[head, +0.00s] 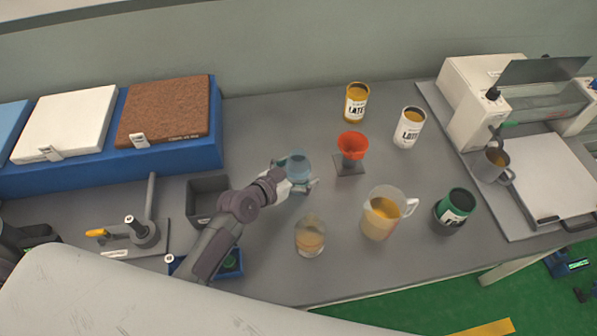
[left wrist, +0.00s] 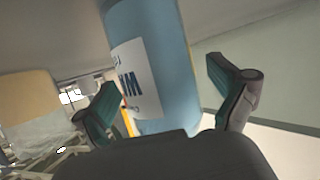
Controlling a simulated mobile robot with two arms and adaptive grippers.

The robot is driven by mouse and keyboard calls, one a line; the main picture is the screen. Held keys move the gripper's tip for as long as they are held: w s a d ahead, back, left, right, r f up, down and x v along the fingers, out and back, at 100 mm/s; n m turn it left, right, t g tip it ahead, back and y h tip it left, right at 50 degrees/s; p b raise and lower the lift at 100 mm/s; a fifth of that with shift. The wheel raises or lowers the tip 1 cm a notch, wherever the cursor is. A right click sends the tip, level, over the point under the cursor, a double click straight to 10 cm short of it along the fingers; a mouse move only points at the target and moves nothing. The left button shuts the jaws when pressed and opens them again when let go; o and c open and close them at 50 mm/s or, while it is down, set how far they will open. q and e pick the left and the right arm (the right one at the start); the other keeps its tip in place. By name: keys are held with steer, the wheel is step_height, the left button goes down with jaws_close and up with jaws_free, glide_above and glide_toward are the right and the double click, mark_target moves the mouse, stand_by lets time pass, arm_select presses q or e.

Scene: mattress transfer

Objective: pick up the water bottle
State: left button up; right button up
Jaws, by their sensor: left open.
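The water bottle (head: 298,166) looks like a blue, partly see-through container standing upright on the grey table, in the middle of the head view. My left gripper (head: 296,186) is at its near side, with its fingers open around the lower part. In the left wrist view a blue cylinder (left wrist: 172,45) with a white printed label stands between the two spread fingers of the left gripper (left wrist: 168,98). A gap shows on the left finger's side; I cannot tell whether either finger touches it. My right gripper is not in view.
A red funnel (head: 352,145) on a stand is close to the right. A glass cup (head: 310,237) and a measuring jug (head: 380,217) stand nearer. A dark bin (head: 205,187) is left of the gripper. Labelled cans (head: 409,127) stand further back. Blue-based boxes (head: 165,108) line the back left.

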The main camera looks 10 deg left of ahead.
mark_target(299, 160)
arm_select(q)
steer(key=shift+c, duration=0.4)
steer(key=shift+w, duration=0.1)
steer(key=c, duration=1.5)
steer(key=shift+r, duration=0.15)
steer(key=shift+r, duration=4.8)
